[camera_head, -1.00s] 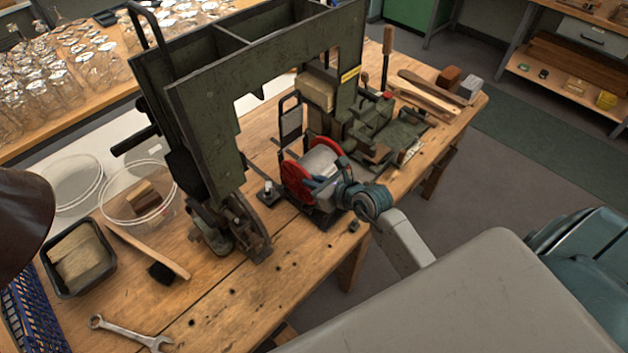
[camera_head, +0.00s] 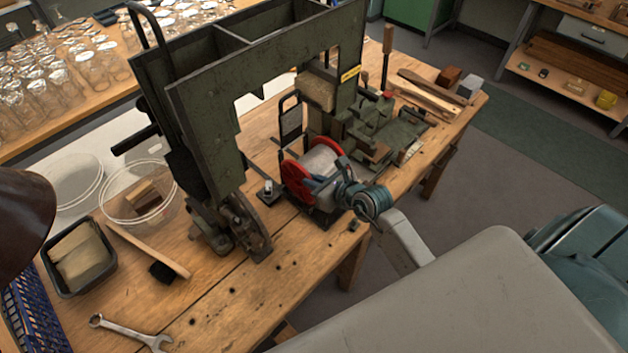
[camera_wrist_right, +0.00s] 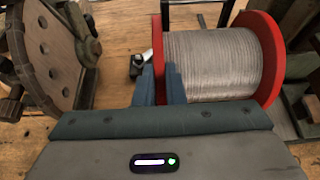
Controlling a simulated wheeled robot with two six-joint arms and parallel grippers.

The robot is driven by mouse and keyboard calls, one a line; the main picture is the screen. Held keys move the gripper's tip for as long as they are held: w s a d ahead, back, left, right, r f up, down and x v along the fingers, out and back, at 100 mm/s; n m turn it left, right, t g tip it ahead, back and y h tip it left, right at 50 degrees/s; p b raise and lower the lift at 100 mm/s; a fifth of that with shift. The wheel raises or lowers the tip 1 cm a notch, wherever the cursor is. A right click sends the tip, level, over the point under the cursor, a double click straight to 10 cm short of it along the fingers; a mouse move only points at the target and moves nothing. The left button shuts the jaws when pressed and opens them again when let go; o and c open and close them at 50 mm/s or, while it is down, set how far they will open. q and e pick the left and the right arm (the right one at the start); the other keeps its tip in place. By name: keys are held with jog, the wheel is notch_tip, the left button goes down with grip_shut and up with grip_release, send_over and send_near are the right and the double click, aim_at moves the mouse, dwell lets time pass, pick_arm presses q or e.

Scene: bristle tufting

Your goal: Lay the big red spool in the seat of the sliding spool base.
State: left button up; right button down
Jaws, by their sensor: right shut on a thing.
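The big red spool (camera_head: 320,163) has red flanges and grey wound wire. It lies on its side in or just over the dark sliding spool base (camera_head: 326,216), at the table's front edge. The spool hides the seat, so I cannot tell whether it rests fully there. My right gripper (camera_head: 327,183) is shut on the spool. In the right wrist view, its blue fingers (camera_wrist_right: 161,84) close on the left flange of the spool (camera_wrist_right: 215,62), one on each side. My left gripper is not in view.
A tall green machine frame (camera_head: 215,120) stands left of and behind the spool. A black upright frame (camera_head: 291,125) rises just behind it. A clear round tub (camera_head: 137,205), a black tray (camera_head: 78,258) and a wrench (camera_head: 130,332) lie to the left. The front table middle is clear.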

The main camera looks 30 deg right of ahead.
jog(key=shift+f, duration=0.4)
jog(key=c, duration=1.4)
grip_release()
jog(key=shift+c, duration=0.2)
jog(key=o, duration=0.4)
jog(key=shift+f+b, duration=0.2)
jog(key=shift+b, duration=0.1)
jog(key=shift+r, duration=0.15)
jog(key=shift+r+p, duration=3.5)
jog(key=shift+p, duration=0.05)
